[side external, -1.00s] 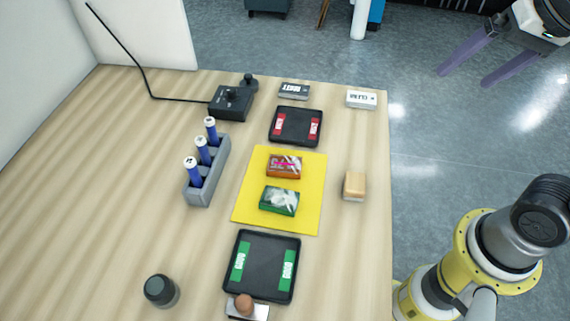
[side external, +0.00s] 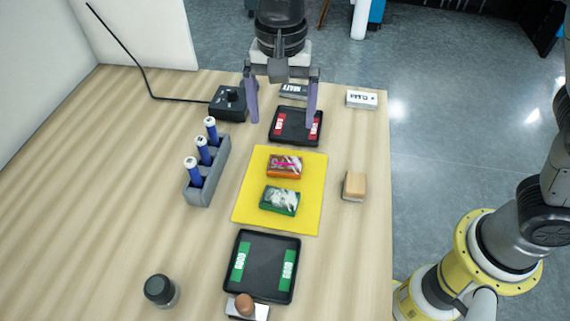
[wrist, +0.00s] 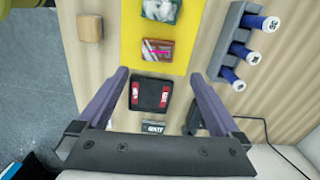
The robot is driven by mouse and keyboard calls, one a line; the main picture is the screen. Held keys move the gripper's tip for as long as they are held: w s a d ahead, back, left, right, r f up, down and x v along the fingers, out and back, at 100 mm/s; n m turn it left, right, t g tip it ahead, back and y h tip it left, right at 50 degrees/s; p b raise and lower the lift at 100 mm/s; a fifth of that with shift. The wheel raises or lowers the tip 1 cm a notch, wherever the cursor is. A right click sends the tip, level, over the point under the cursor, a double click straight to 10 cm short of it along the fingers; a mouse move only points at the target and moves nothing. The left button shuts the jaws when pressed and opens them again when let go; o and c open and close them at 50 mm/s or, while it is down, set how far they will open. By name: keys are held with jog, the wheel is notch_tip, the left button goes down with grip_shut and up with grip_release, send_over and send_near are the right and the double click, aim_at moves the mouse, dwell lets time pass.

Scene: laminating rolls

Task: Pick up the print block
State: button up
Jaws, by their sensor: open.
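The pictures do not make clear which item is the print block. A tan block with a pale base (side external: 354,186) sits on the bare table right of the yellow mat (side external: 309,210); it also shows in the wrist view (wrist: 90,27). On the mat lie an orange picture-faced block (side external: 284,166) and a green one (side external: 280,199); the wrist view shows the orange one (wrist: 157,50) and part of the green one (wrist: 160,10). My gripper (side external: 283,121) is open and empty, fingers pointing down, appearing above the red-marked tray (side external: 296,137). It touches none of these blocks.
A grey rack (side external: 207,182) with blue rolls stands left of the mat. A black switch box (side external: 231,101), a label block (side external: 293,92) and a white block (side external: 361,99) are at the far end. A green-marked tray (side external: 264,264), a knobbed stamp (side external: 246,306) and a dark cylinder (side external: 160,290) are nearer.

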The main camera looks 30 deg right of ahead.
send_over(285, 164)
jog(key=f, duration=0.7)
jog(key=shift+a+f, duration=0.25)
jog(key=shift+d+f, duration=0.15)
jog(key=shift+f, duration=1.2)
jog(key=shift+d+f, duration=0.1)
jog(key=shift+f, duration=1.25)
jog(key=c, duration=1.1)
jog(key=shift+r, duration=0.1)
